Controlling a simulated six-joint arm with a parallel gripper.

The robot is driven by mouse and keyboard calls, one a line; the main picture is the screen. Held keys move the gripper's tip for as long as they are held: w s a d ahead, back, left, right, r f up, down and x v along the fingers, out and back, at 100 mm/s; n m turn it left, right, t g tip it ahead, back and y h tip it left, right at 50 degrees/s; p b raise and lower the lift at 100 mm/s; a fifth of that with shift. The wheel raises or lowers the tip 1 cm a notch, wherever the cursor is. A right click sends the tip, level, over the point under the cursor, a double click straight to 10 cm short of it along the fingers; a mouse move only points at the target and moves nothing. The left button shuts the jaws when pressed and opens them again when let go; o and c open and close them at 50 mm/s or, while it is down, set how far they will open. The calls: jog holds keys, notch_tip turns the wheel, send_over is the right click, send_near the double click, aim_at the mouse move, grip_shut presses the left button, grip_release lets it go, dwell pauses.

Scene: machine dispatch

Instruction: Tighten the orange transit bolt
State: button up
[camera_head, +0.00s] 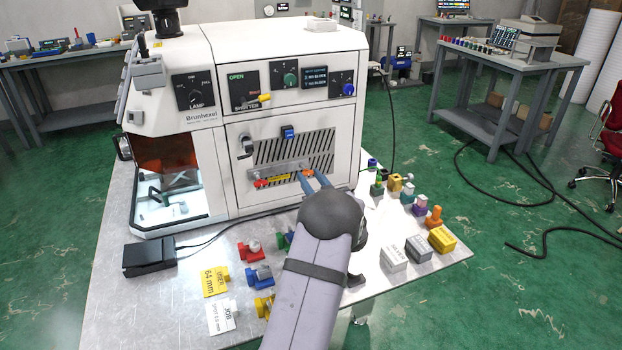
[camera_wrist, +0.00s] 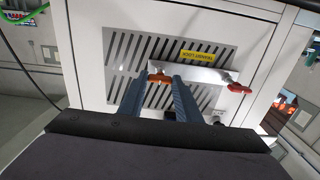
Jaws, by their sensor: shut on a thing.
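The orange transit bolt (camera_head: 307,173) is at the right end of a metal bar (camera_head: 290,168) on the machine's vented front panel. In the wrist view the orange bolt (camera_wrist: 160,78) lies between the blue-grey fingertips of my gripper (camera_wrist: 160,85), which is shut on it. The bolt head looks roughly crosswise to the fingers. In the head view my gripper (camera_head: 313,181) reaches the panel from the front, and its fingers partly cover the bolt. A red bolt (camera_head: 260,183) sits at the bar's other end, with a yellow transit lock label (camera_head: 278,178) between them.
The white machine (camera_head: 285,70) has dials and a yellow-handled shutter lever (camera_head: 258,99) above the panel. A black pedal (camera_head: 149,255), coloured parts and small boxes (camera_head: 418,248) stand on the table around my arm. A cable runs across the tabletop.

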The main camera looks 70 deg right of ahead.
jog(key=shift+f, duration=0.1)
jog(key=o, duration=1.1)
jog(key=shift+b+v, duration=0.8)
jog(key=shift+v, duration=2.9)
